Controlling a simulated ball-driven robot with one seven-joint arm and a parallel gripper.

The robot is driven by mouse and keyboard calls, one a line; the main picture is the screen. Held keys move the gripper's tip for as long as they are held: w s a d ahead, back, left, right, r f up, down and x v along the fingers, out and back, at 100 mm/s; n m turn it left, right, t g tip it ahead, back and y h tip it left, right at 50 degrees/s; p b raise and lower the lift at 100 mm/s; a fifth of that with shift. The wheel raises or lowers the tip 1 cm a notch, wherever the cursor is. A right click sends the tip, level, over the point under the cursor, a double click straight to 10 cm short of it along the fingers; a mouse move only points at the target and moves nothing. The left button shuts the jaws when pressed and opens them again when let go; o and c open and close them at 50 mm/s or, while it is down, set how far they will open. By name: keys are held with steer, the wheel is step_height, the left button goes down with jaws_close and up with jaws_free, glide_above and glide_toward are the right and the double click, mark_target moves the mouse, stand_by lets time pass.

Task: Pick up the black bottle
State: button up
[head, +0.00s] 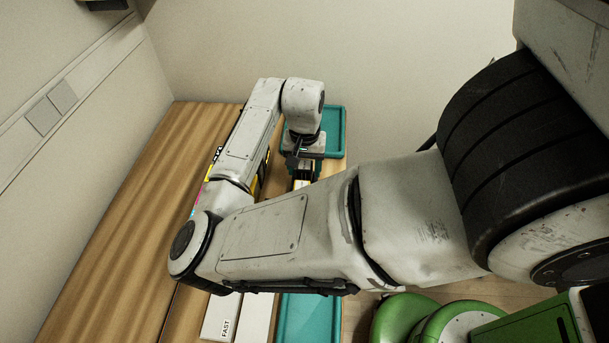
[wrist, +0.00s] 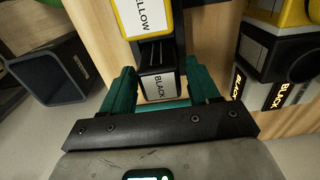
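The black bottle (wrist: 160,86), a dark block with a white label reading BLACK, is between the two green fingers of my gripper (wrist: 162,88) in the wrist view. The fingers stand apart on either side of it, with a narrow gap seeming to show at the right; contact is hard to judge. In the head view my gripper (head: 297,160) points down beside the teal tray (head: 335,125). The bottle cannot be clearly made out there.
A yellow-labelled item (wrist: 148,17) lies just beyond the bottle. Black-labelled boxes (wrist: 270,88) stand at the right, and a dark open container (wrist: 55,72) at the left. In the head view, the wooden surface (head: 120,230) is clear at left; white boxes (head: 223,318) sit at front.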

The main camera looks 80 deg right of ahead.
steer(key=c, duration=0.9)
steer(key=shift+r, duration=0.2)
